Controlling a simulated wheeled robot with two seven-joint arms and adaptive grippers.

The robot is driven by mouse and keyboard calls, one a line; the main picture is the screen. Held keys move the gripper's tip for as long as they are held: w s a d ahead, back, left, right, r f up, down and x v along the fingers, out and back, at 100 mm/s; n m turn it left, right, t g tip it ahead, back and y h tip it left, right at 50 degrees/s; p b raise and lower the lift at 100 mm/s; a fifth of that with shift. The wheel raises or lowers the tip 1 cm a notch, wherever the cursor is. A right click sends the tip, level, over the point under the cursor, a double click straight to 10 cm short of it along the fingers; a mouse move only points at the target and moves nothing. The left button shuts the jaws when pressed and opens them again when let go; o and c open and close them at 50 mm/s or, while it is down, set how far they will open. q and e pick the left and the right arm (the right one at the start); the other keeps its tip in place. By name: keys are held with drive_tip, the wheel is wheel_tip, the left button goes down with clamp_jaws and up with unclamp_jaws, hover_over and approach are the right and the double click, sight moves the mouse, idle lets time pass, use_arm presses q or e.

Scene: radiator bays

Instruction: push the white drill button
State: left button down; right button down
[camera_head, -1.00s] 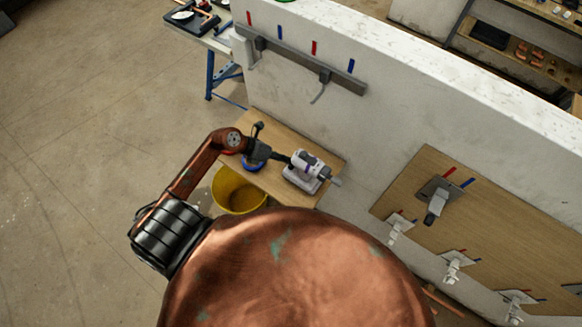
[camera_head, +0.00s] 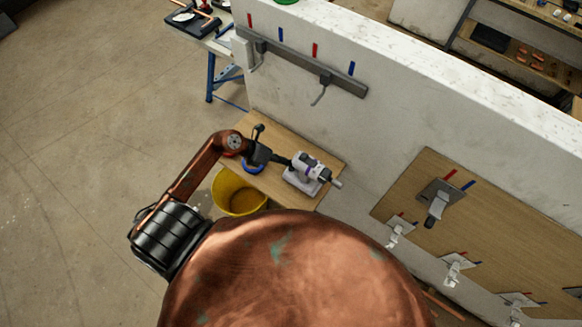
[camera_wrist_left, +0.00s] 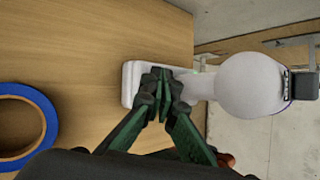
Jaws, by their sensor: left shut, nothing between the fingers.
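The white drill (camera_head: 307,172) with dark and grey parts stands on a wooden shelf board (camera_head: 287,137) by the wall. In the left wrist view the drill (camera_wrist_left: 250,85) shows its round white body at right and its pale base at left. My left gripper (camera_head: 286,161) is at the left side of the drill. In the left wrist view its green fingers (camera_wrist_left: 163,84) are shut and empty, tips together in front of the drill's base and handle. I cannot tell whether they touch. The button is not distinguishable; the fingers may cover it. My right gripper is out of view.
A blue tape ring (camera_head: 254,167) lies on the board beside the gripper, and a red ring (camera_head: 230,152) sits partly behind my arm. A yellow bucket (camera_head: 236,193) stands below the board. The white wall (camera_head: 400,115) rises behind the drill.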

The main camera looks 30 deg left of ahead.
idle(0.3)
use_arm(q)
drive_tip(key=shift+f+b, duration=0.35)
drive_tip(key=shift+f, duration=0.15)
drive_tip(key=shift+r, duration=0.1)
drive_tip(key=shift+s+r+p, duration=0.1)
drive_tip(key=shift+r+p, duration=0.2)
drive_tip(key=shift+p, duration=0.1)
drive_tip(key=shift+r, duration=0.1)
wheel_tip(320, 180, up, 6)
drive_tip(key=p, duration=0.4)
drive_tip(key=shift+p, duration=0.35)
drive_tip(key=shift+d, duration=0.1)
idle(0.4)
